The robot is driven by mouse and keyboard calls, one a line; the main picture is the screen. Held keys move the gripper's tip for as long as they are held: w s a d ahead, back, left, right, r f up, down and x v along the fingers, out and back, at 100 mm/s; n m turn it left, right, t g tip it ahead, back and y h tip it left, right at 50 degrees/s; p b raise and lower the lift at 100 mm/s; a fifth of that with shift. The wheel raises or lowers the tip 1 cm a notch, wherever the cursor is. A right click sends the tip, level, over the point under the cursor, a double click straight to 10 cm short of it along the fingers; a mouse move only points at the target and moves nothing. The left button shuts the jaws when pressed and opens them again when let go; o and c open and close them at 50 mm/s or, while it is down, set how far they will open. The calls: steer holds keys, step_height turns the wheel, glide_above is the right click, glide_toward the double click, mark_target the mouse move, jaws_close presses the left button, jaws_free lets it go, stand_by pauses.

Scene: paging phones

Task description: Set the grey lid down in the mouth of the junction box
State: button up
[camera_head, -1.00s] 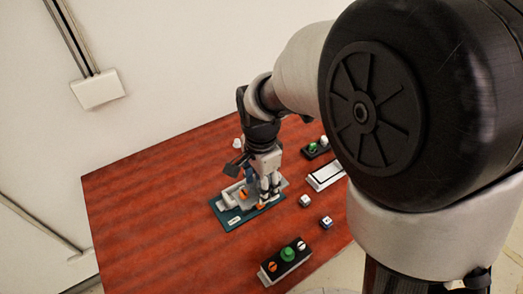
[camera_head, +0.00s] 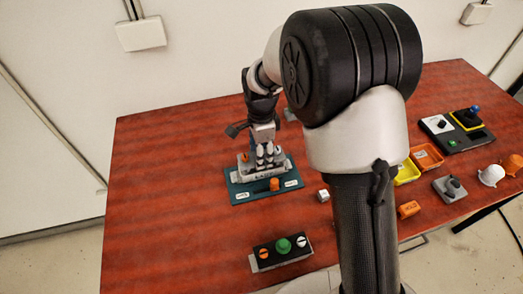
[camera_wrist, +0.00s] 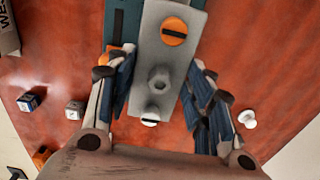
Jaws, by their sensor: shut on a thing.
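The grey lid (camera_wrist: 172,55) is a long flat plate in the wrist view, with a raised knob at its middle and an orange and a white slotted disc near its ends. My gripper (camera_wrist: 158,88) has its blue-padded fingers closed in on both sides of it. In the head view my gripper (camera_head: 267,160) points down over a teal base plate (camera_head: 240,196) with white labels and an orange button. A grey body (camera_head: 245,176) shows on that plate below the fingers. I cannot tell lid from junction box there; the box's mouth is hidden.
A black button box (camera_head: 281,250) with a green button stands in front. A white die (camera_head: 323,195) lies right of the plate. Yellow (camera_head: 408,172) and orange (camera_head: 427,157) trays and a control panel (camera_head: 455,128) stand farther right. The table is clear on the left.

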steer(key=shift+r, duration=0.1)
steer(key=shift+f, duration=0.6)
stand_by(0.9)
steer(key=shift+f, duration=0.45)
steer(key=shift+f+b, duration=0.3)
steer(key=shift+f, duration=0.2)
stand_by(0.8)
steer(key=o, duration=1.2)
steer(key=shift+o, duration=0.4)
steer(key=shift+o, duration=1.2)
